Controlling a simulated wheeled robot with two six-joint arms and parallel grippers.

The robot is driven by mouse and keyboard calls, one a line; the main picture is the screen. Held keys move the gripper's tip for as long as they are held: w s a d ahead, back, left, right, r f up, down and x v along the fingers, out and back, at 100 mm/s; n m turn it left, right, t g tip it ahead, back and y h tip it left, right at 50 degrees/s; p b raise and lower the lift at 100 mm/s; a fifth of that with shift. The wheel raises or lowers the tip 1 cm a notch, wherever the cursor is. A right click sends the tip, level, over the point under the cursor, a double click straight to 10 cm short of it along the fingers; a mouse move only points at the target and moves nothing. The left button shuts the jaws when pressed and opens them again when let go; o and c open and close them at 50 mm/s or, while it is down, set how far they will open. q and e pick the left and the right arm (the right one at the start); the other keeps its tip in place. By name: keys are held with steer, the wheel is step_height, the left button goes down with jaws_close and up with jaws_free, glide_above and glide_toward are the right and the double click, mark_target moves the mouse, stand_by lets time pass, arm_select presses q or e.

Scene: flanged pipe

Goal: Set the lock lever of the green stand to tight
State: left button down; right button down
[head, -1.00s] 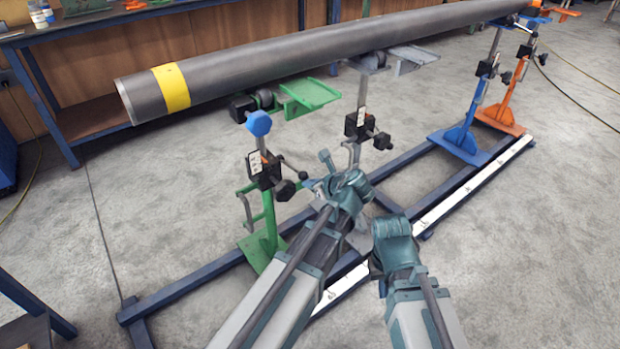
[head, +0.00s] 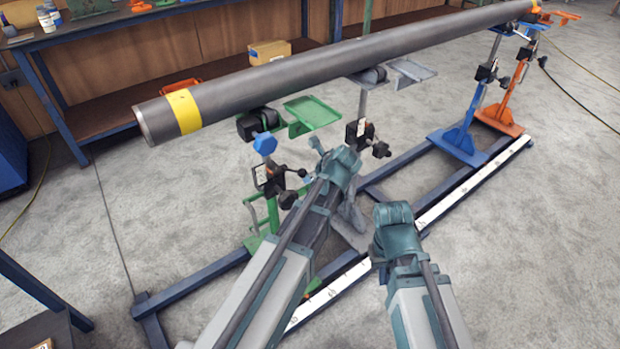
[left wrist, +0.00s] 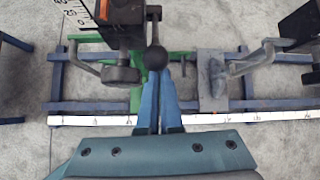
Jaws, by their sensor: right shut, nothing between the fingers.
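The green stand (head: 270,220) stands at the near left of the frame, with its roller head under the yellow-banded end of the pipe (head: 330,66). Its black lock lever (head: 302,172) sticks out to the right from the clamp block and ends in a ball knob. In the left wrist view the ball knob (left wrist: 155,57) is at the tips of my left gripper (left wrist: 156,85). The two blue fingers are close together, and I cannot tell whether they grip the knob. My right gripper (head: 393,215) is shut and empty, apart from the stand.
A grey stand (head: 361,125) is just right of my left gripper. A blue stand (head: 459,138) and an orange stand (head: 503,112) are farther back on the blue rail frame. A black handwheel (left wrist: 122,75) sits left of the knob.

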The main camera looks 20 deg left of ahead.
arm_select(q)
steer(key=shift+w+a, duration=0.1)
stand_by(0.3)
step_height(320, 180, down, 4)
steer(key=s+d+b, duration=0.1)
steer(key=d+b, duration=0.1)
steer(key=b, duration=0.2)
steer(key=p+v, duration=0.8)
steer(key=v, duration=0.2)
steer(key=shift+r+p, duration=0.3)
steer(key=shift+r, duration=0.3)
steer(key=shift+a, duration=0.1)
steer(key=s+a+f+n+g+h, duration=0.25)
steer(key=s+n, duration=0.35)
steer(key=n, duration=0.6)
steer(key=s+a+f+n+g+h, duration=0.1)
steer(key=s+f+n+g+h, duration=0.2)
steer(key=s+n, duration=0.7)
steer(key=d+r+p, duration=0.3)
steer(key=r+p, duration=0.3)
steer(key=s+d+r+p, duration=0.1)
steer(key=d+r+p, duration=0.3)
steer(key=r+p, duration=0.3)
steer(key=s+d+r+m+p, duration=0.1)
steer(key=d+r+p, duration=0.2)
steer(key=r+p, duration=0.3)
steer(key=shift+d+r, duration=0.3)
